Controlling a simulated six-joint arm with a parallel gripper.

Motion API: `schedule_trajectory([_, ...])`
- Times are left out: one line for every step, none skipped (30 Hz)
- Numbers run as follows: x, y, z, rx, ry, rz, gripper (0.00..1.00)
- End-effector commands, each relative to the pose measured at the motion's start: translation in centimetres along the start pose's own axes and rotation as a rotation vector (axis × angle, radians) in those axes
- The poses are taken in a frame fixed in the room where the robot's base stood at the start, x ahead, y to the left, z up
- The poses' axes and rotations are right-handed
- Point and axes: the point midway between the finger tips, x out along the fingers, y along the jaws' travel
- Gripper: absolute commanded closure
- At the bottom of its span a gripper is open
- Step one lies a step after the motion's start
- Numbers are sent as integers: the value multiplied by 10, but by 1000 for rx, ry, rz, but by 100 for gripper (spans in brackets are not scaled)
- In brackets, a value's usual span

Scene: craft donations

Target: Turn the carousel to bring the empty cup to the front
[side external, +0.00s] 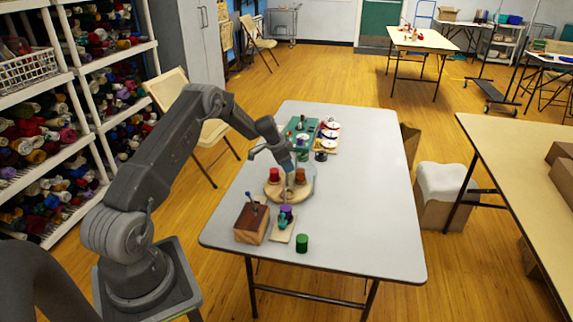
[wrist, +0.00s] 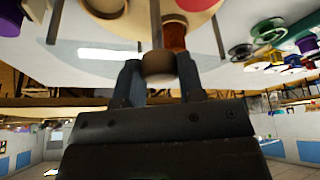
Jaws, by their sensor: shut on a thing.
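The carousel (side external: 273,197) is a round pale wooden turntable on the grey table, below my gripper (side external: 289,182). A red cup-like piece (side external: 274,174) and an orange-brown one (side external: 300,175) stand on its far side. In the wrist view, the carousel's pale disc (wrist: 145,20) fills the top, with an orange-brown piece (wrist: 174,32) beside a thin upright rod. My gripper (wrist: 158,75) is shut on a round wooden knob (wrist: 158,66) between its two fingers. Which cup is empty cannot be told from these views.
In front of the carousel stand a dark wooden box (side external: 252,223), a small board (side external: 281,232) with purple and teal items, and a green spool (side external: 302,243). Behind it are a green tray (side external: 297,128) and several spools. The table's right side (side external: 370,190) is clear.

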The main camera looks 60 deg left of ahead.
Motion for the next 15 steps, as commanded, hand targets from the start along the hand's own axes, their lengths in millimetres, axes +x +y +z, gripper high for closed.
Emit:
schedule_trajectory([0, 0, 0, 21, 1, 10, 100])
schedule_trajectory([0, -1, 0, 34, 1, 15, 100])
schedule_trajectory([0, -1, 0, 53, 1, 23, 100])
schedule_trajectory([0, -1, 0, 66, 1, 30, 100])
schedule_trajectory([0, -1, 0, 80, 1, 35, 100])
schedule_trajectory([0, -1, 0, 99, 1, 42, 100])
schedule_trajectory([0, -1, 0, 112, 2, 48, 100])
schedule_trajectory([0, -1, 0, 127, 2, 54, 100])
schedule_trajectory([0, -1, 0, 144, 2, 61, 100])
schedule_trajectory([0, -1, 0, 159, 2, 68, 100])
schedule_trajectory([0, -1, 0, 172, 2, 72, 100])
schedule_trajectory([0, -1, 0, 191, 2, 80, 100])
schedule_trajectory([0, -1, 0, 205, 1, 87, 100])
schedule_trajectory([0, -1, 0, 218, 1, 92, 100])
schedule_trajectory([0, -2, 0, 238, 1, 99, 100])
